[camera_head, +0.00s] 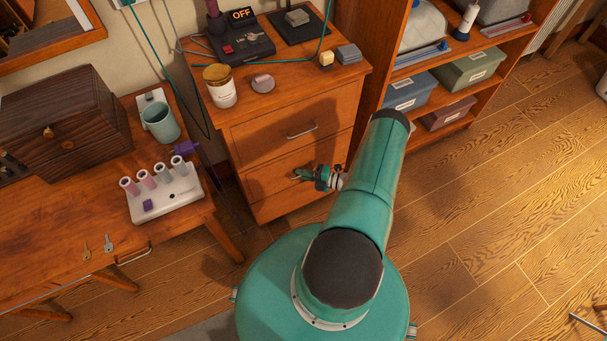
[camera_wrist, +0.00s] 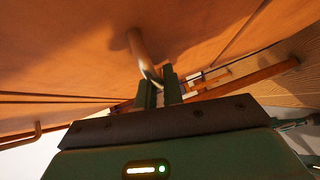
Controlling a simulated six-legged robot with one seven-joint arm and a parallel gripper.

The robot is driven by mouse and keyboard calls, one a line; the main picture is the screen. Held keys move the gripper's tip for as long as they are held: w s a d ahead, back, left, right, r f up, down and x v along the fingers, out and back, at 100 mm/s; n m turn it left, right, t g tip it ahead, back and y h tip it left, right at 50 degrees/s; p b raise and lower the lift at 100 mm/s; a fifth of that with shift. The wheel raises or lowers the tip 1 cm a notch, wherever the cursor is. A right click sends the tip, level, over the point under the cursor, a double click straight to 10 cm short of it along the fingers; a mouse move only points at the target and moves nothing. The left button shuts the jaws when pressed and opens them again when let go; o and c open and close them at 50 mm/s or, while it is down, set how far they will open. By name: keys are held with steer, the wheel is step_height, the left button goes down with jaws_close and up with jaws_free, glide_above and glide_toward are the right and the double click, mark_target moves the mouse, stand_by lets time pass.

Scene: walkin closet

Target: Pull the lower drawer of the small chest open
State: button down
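The small chest (camera_head: 235,150) is a wooden two-drawer unit against the wall. Its upper drawer (camera_head: 265,133) has a silver bar handle (camera_head: 301,131) and looks closed. The lower drawer (camera_head: 268,182) also looks closed, its front near flush with the chest. My gripper (camera_head: 302,175) is at the lower drawer's front and covers most of its handle. In the wrist view my gripper's two fingers (camera_wrist: 161,92) stand close together, with the handle bar (camera_wrist: 137,45) running in between them. The fingers look shut on that bar; the contact itself is partly hidden.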

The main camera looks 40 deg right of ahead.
steer(key=s+a, duration=0.3)
steer(key=s, duration=0.7)
steer(key=s+a, duration=0.3)
steer(key=s, duration=0.7)
steer(key=c, duration=1.5)
jaws_free()
steer(key=shift+c, duration=0.2)
steer(key=shift+s+d, duration=0.1)
steer(key=v, duration=1.3)
steer(key=shift+s, duration=0.25)
steer(key=shift+d+r, duration=0.1)
steer(key=shift+d, duration=0.05)
